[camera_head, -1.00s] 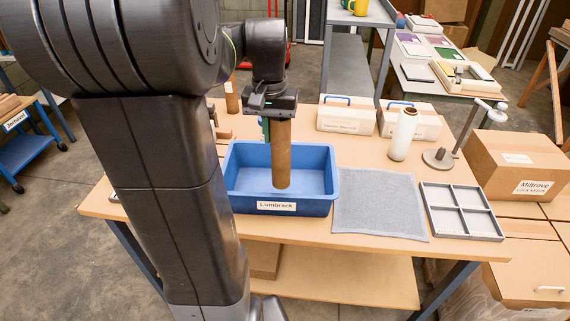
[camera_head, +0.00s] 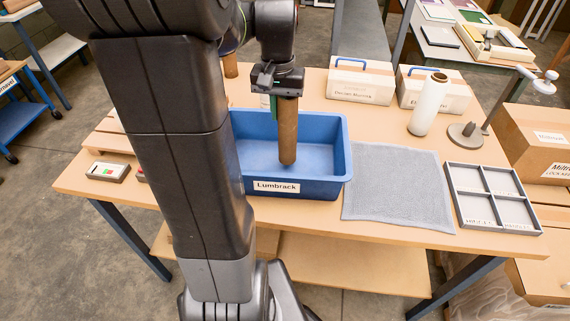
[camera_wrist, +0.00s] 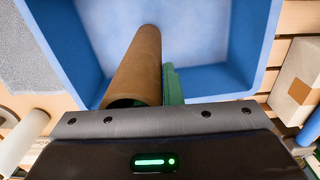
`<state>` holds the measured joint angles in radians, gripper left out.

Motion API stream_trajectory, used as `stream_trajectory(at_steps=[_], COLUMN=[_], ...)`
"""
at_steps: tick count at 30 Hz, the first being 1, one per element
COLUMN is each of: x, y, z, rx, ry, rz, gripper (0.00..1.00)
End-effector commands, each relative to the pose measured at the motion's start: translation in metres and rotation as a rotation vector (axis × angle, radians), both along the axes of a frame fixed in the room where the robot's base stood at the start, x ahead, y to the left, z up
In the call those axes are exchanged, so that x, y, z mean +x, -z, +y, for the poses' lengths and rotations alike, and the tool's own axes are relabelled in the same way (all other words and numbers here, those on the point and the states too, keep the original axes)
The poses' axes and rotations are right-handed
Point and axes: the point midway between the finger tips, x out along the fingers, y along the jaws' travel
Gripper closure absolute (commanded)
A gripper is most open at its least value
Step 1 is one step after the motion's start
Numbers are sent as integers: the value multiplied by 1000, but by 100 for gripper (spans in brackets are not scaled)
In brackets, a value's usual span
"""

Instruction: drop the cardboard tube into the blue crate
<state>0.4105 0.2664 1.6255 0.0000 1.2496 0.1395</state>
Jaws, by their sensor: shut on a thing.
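The brown cardboard tube (camera_head: 288,132) hangs upright from my gripper (camera_head: 277,98), which is shut on its upper part. The blue crate (camera_head: 290,188), labelled "Lumbrack", stands on the workbench, and the tube is over its inside in the head view. In the wrist view the tube (camera_wrist: 138,66) points away into the crate (camera_wrist: 85,62), beside a green finger of my gripper (camera_wrist: 165,88). The crate's floor shows bare around the tube. I cannot tell whether the tube's lower end touches the floor.
A grey mat (camera_head: 398,190) and a grey divided tray (camera_head: 492,196) lie right of the crate. A small device (camera_head: 107,171) lies at the left.

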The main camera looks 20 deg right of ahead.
Motion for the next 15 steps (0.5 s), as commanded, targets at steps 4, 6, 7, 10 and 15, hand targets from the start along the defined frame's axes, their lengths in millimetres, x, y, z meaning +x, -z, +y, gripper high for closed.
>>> stream_trajectory(at_steps=[4,6,7,10,15], x=[0,0,0,0,0], y=[16,17,17,16,16], z=[0,0,0,0,0], rx=[0,0,0,0,0], ry=[0,0,0,0,0], rz=[0,0,0,0,0], gripper=[100,100,100,100,82])
